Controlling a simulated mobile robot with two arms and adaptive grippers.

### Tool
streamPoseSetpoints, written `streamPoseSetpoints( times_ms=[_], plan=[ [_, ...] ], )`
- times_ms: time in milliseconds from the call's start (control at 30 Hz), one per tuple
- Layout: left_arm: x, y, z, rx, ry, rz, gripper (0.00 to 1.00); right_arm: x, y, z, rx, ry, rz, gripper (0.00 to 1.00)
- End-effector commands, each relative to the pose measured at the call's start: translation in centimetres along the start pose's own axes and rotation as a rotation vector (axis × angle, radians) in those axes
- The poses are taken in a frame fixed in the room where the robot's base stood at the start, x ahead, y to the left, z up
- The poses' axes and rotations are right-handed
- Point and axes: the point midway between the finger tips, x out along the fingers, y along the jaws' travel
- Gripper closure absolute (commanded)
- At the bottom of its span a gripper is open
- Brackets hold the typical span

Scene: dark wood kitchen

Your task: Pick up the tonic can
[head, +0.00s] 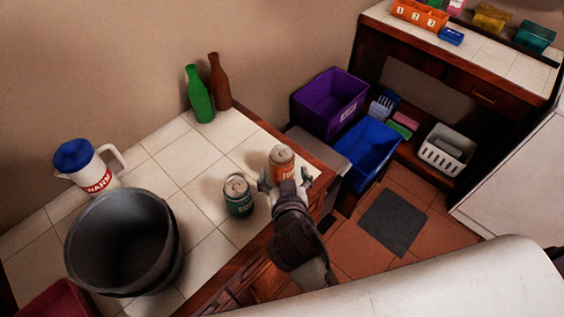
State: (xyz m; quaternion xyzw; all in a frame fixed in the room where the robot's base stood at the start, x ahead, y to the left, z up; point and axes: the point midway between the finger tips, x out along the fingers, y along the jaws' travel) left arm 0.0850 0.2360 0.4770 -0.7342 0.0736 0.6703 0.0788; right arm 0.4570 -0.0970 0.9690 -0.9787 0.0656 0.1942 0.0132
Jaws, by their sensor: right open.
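The tonic can (282,160), orange with a silver top and partly readable lettering, stands upright on the white tiled counter (172,182) near its right edge. My right gripper (286,181) is open at the near side of this can, with one finger to its left and one to its right. The gripper hides the can's lower part, and I cannot tell whether the fingers touch it. My left gripper is not in view.
A green can (238,197) stands close left of my right gripper. A dark pot (124,240), a white jug with a blue lid (87,165), a green bottle (198,94) and a brown bottle (219,82) are also on the counter. Purple (328,102) and blue (370,155) bins stand beyond it.

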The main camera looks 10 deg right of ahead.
Motion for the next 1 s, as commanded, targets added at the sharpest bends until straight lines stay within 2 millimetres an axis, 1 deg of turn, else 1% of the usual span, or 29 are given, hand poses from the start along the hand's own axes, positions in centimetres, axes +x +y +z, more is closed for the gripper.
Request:
streamPoseSetpoints(
  times_ms=[33, 100, 267, 500, 600, 700, 867, 900, 967, 1000],
  plan=[
    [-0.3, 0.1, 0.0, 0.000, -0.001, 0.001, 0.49, 0.8, -0.1, -0.2, -0.003, 0.002, -0.001, 0.15],
    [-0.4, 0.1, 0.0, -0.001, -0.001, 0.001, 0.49, 1.5, -0.1, -0.1, -0.003, 0.001, -0.001, 0.15],
    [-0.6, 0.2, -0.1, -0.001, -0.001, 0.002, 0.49, 2.5, 0.0, 0.0, -0.001, -0.001, -0.001, 0.15],
    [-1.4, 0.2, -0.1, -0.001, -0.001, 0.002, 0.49, 6.1, -0.1, -0.1, -0.003, 0.000, -0.001, 0.15],
    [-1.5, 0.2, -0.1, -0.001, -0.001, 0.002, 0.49, 7.2, 0.0, 0.0, -0.003, -0.002, -0.001, 0.15],
    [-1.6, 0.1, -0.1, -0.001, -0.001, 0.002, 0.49, 7.6, 0.0, 0.1, 0.000, -0.002, -0.001, 0.15],
    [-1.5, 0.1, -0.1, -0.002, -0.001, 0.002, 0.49, 7.6, 0.0, 0.1, 0.000, -0.003, -0.001, 0.15],
    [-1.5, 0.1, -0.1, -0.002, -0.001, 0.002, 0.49, 7.6, 0.0, 0.1, 0.000, -0.003, -0.001, 0.16],
    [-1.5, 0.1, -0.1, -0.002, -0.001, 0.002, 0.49, 7.6, 0.0, 0.1, 0.000, -0.003, -0.001, 0.26],
    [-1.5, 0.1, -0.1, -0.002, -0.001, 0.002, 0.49, 7.6, 0.0, 0.1, 0.000, -0.003, -0.001, 0.33]
  ],
)
